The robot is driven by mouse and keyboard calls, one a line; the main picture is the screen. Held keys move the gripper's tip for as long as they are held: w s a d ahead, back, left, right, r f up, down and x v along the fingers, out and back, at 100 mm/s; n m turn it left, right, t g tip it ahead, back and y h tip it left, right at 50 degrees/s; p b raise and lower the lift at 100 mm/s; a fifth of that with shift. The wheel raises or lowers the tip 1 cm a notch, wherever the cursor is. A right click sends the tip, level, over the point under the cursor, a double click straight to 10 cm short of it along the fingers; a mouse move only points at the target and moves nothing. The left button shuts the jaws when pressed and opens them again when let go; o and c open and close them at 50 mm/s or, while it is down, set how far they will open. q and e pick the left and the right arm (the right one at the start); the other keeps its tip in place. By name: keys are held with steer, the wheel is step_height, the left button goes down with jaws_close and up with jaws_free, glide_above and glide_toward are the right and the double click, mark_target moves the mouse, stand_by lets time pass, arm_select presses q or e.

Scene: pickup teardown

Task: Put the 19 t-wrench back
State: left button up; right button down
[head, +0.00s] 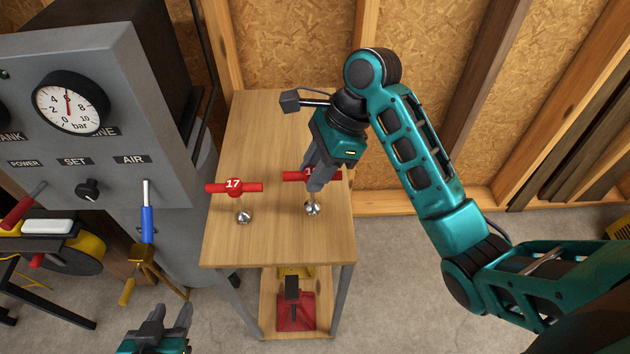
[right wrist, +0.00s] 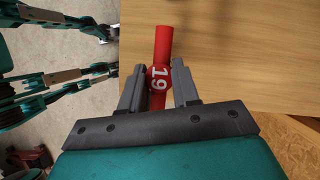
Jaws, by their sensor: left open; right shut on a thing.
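The 19 t-wrench has a red crossbar handle marked 19 in the right wrist view (right wrist: 160,45). In the head view its silver socket (head: 312,209) points down at the wooden tabletop (head: 275,250). My right gripper (head: 316,180) is shut on the handle near its middle and partly hides the number in the head view. The wrench looks about upright; I cannot tell if its socket touches the table. A similar red 17 t-wrench (head: 234,187) stands upright to its left, apart from it. My left gripper (head: 172,322) is open and empty at the bottom left, away from the table.
A grey control panel (head: 100,160) with a gauge (head: 70,103) and a blue-handled lever (head: 147,220) stands left of the table. A red and black item (head: 295,310) lies on the lower shelf. The front and far parts of the tabletop are clear.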

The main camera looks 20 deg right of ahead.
step_height(320, 180, down, 3)
steer(key=shift+r, duration=0.15)
arm_select(q)
steer(key=shift+f, duration=0.35)
arm_select(e)
steer(key=c, duration=0.8)
jaws_free()
arm_select(q)
steer(key=shift+r+p, duration=0.95)
steer(key=shift+r, duration=0.05)
arm_select(e)
steer(key=shift+v, duration=6)
